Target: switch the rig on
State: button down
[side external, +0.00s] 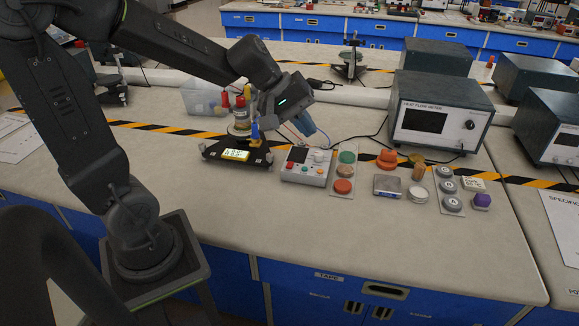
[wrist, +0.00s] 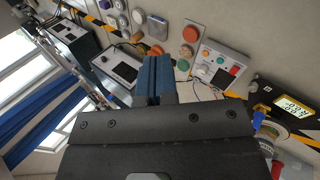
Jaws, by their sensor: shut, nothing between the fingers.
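A light grey control box (side external: 304,168) with a small dark screen, a red button and a few other knobs sits on the bench, at the right of a black rig base (side external: 212,150) with a lit yellow display (side external: 236,155). In the wrist view the box (wrist: 222,62) shows its red button (wrist: 235,70) and a pale round knob (wrist: 203,71). The yellow display (wrist: 285,107) is at the right there. My gripper (side external: 312,138) is above the back of the box, its blue fingers (wrist: 152,62) shut and empty. I cannot tell whether they touch anything.
A strip of coloured discs (side external: 343,186) lies right of the box, with loose discs and blocks beyond. The heat flow meter (side external: 440,112) stands behind. A clear bin (side external: 203,98) stands behind the rig, and cables run behind the box. The front bench is clear.

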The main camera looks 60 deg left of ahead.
jog(key=w+a+f+n+t, duration=0.2)
jog(key=w+a+f+n, duration=0.4)
jog(key=a+n, duration=0.25)
jog(key=n+y, duration=0.2)
jog(key=n, duration=0.3)
send_over(289, 166)
jog(key=f, duration=0.3)
jog(key=w+a+f, duration=0.1)
jog(key=f, duration=0.1)
jog(key=shift+f, duration=0.25)
jog(key=shift+s, duration=0.1)
jog(key=shift+s+d+f, duration=0.1)
jog(key=shift+d+f, duration=0.05)
jog(key=shift+f, duration=1.3)
jog(key=shift+s+d+f, duration=0.15)
jog(key=shift+f, duration=1.35)
jog(key=shift+s+d+f, duration=0.1)
jog(key=shift+d+f, duration=0.05)
jog(key=shift+f, duration=1.3)
jog(key=shift+f, duration=0.1)
jog(key=shift+f, duration=0.3)
jog(key=shift+f, duration=0.25)
jog(key=shift+r, duration=0.1)
